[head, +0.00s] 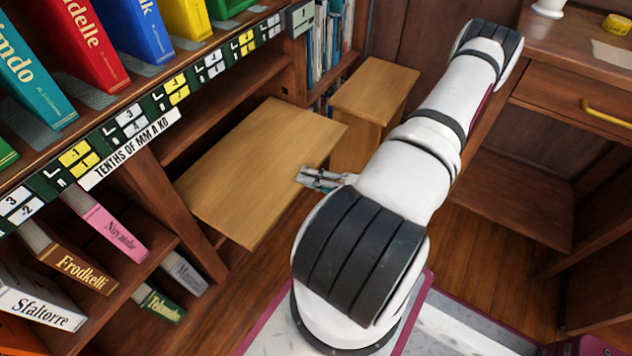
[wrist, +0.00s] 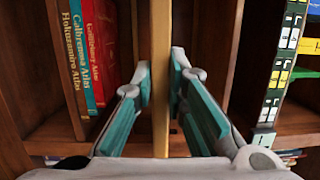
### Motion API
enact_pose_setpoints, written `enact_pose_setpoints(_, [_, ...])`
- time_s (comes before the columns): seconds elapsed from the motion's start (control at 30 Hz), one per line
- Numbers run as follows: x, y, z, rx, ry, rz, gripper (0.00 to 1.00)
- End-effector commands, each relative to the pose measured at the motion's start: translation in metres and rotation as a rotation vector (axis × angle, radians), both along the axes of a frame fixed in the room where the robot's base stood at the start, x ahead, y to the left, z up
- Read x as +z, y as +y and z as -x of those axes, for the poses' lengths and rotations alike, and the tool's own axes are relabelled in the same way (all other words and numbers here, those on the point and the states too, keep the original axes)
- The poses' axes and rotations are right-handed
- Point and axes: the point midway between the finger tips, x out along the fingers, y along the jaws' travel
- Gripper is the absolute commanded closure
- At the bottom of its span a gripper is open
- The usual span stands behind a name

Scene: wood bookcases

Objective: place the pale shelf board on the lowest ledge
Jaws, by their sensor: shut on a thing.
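The pale shelf board (head: 235,170) is a flat, light wooden plank in the head view. It lies roughly level, with its far side toward the bookcase bay and its near side out over the floor. My gripper (head: 310,177) is shut on its right edge. In the wrist view the board (wrist: 160,30) shows edge-on, between the two fingers of my gripper (wrist: 160,85). A darker fixed shelf (head: 230,100) of the bay is above and behind the board. The lowest ledge cannot be made out; the board covers the lower bay. Whether the board touches any support cannot be told.
A bookcase with a label strip (head: 130,120) and several coloured books is at left. A small wooden stool or cabinet (head: 375,90) stands just past the board's right end. A desk (head: 570,75) with a yellow-handled drawer is at right. Open floor (head: 490,250) lies between.

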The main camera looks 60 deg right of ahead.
Motion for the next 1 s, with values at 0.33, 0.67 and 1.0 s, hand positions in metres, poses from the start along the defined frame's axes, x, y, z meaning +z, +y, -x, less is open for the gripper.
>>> enact_pose_setpoints(0.33, [0.001,0.001,-0.023,0.0,-0.005,0.0,1.0])
enact_pose_setpoints(0.67, [0.001,0.002,-0.044,0.002,-0.006,0.0,1.0])
enact_pose_setpoints(1.0, [0.002,0.003,-0.065,0.001,-0.006,0.0,1.0])
